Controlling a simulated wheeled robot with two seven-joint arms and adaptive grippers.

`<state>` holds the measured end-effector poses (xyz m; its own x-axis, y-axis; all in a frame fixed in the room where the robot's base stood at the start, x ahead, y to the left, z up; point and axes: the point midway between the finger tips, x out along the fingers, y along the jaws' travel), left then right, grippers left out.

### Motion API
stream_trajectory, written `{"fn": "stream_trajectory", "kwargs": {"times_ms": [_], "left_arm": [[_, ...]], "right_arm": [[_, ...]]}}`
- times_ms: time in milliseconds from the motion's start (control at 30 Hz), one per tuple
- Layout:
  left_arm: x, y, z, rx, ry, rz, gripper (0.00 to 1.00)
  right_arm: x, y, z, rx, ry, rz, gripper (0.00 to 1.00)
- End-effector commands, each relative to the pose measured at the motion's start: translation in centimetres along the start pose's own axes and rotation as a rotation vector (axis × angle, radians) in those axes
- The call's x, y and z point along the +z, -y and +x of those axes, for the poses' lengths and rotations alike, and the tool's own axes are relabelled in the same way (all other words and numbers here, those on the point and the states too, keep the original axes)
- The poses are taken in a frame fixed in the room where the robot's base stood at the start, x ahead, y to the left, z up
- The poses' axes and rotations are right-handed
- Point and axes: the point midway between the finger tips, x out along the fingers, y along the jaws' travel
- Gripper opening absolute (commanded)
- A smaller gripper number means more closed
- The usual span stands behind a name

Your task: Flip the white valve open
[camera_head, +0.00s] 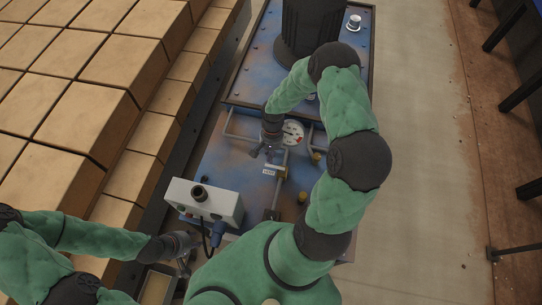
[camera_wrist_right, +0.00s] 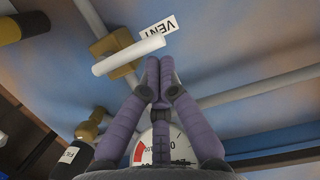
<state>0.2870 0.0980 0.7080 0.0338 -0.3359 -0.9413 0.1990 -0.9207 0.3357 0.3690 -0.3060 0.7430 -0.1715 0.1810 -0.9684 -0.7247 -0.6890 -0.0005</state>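The white valve handle (camera_wrist_right: 130,54) is a short white rod on a brass valve body (camera_wrist_right: 108,46) in the right wrist view. It lies slanted beside a label reading VENT (camera_wrist_right: 158,28). My right gripper (camera_wrist_right: 160,72) has its purple fingertips together with nothing seen between them, close to the right end of the white handle. I cannot tell whether they touch it. In the head view my right gripper (camera_head: 266,152) is over the blue panel beside the gauge (camera_head: 292,132). My left gripper (camera_head: 185,254) is at lower left, small and partly hidden, with its opening unclear.
A grey control box (camera_head: 204,203) with a black knob stands on the blue panel (camera_head: 228,160). Pipes and a second brass valve (camera_wrist_right: 88,130) near another label (camera_wrist_right: 69,154) lie around the gripper. Stacked tan bricks (camera_head: 90,118) fill the left. Open floor (camera_head: 420,160) lies right.

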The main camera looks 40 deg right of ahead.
Motion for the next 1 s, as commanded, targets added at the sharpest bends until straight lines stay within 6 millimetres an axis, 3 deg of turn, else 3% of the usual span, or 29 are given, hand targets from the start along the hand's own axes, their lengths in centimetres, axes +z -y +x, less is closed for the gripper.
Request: {"fn": "stream_trajectory", "kwargs": {"times_ms": [667, 1000], "left_arm": [[0.0, 0.0, 0.1, 0.0, 0.0, 0.0, 0.4], [0.0, 0.1, 0.3, 0.0, 0.0, 0.0, 0.4]], "right_arm": [[0.9, 0.5, 0.2, 0.038, 0.002, -0.145, 0.0], [2.1, 0.9, 0.6, 0.089, 0.002, -0.343, 0.0]]}}
